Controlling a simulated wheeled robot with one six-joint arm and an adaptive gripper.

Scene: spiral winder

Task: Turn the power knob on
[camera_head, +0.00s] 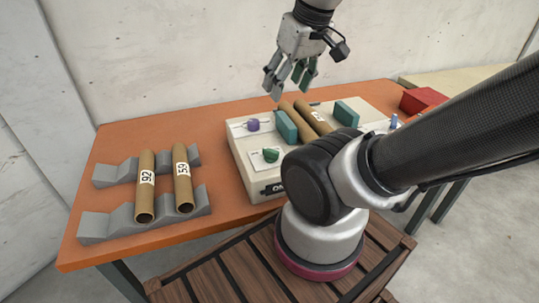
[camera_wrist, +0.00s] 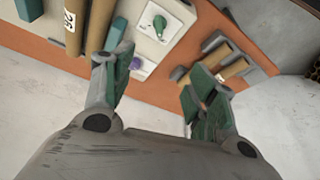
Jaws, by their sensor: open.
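The winder (camera_head: 240,150) is a cream box on the orange table. A green knob (camera_head: 271,155) sits on a white plate on its top, near the front left corner. In the wrist view the green knob (camera_wrist: 159,24) shows a pale bar across it. A purple knob (camera_head: 253,125) lies behind it and also shows in the wrist view (camera_wrist: 137,63). I cannot read which one is marked power. My gripper (camera_head: 288,82) is open and empty, pointing down above the back of the winder, apart from both knobs. In the wrist view its fingers (camera_wrist: 158,88) are spread.
Two cardboard tubes (camera_head: 146,180) (camera_head: 182,175) rest on grey notched holders (camera_head: 111,174) at the left. More tubes (camera_head: 309,121) lie on the winder between teal blocks (camera_head: 286,126) (camera_head: 346,113). A red box (camera_head: 421,100) stands at the right. My arm hides the winder's front right.

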